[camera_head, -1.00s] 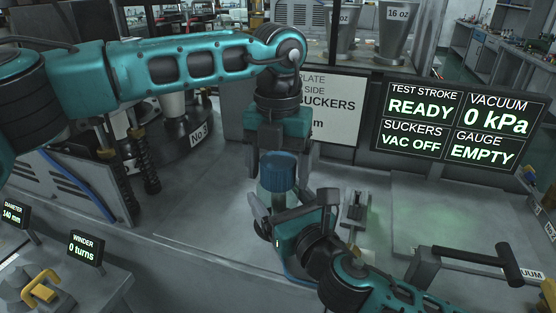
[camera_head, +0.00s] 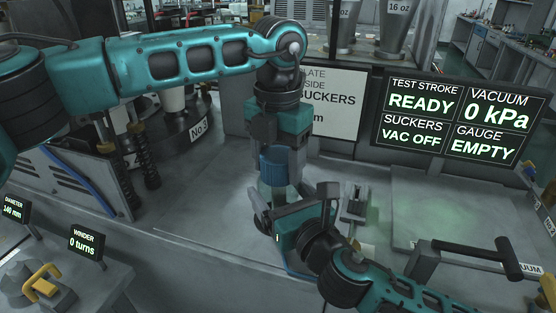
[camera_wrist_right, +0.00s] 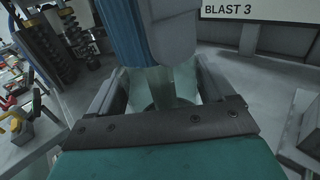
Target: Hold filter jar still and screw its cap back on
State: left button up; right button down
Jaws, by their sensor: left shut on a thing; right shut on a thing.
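The blue ribbed cap (camera_head: 272,166) is between the fingers of my left gripper (camera_head: 279,160), which reaches down from above and is shut on it. The cap also shows at the top of the right wrist view (camera_wrist_right: 124,28), partly hidden by a grey finger of my left gripper (camera_wrist_right: 172,30). The clear greenish filter jar (camera_head: 266,195) is directly below the cap, upright. My right gripper (camera_head: 275,214) is shut around the jar low down; the jar's glass shows between its jaws in the right wrist view (camera_wrist_right: 185,80). I cannot tell how far the cap is seated.
A small grey fixture (camera_head: 355,203) stands right of the jar. A status screen (camera_head: 455,120) and a white sign (camera_head: 335,100) stand behind. A black-handled bar (camera_head: 465,252) is at the front right. The bench left of the jar is clear.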

pick_arm(q)
jog(key=shift+m, duration=1)
jog(key=o, duration=1.2)
jog(key=shift+o, duration=0.2)
notch_tip(320, 180, up, 12)
pick_arm(e)
grip_release()
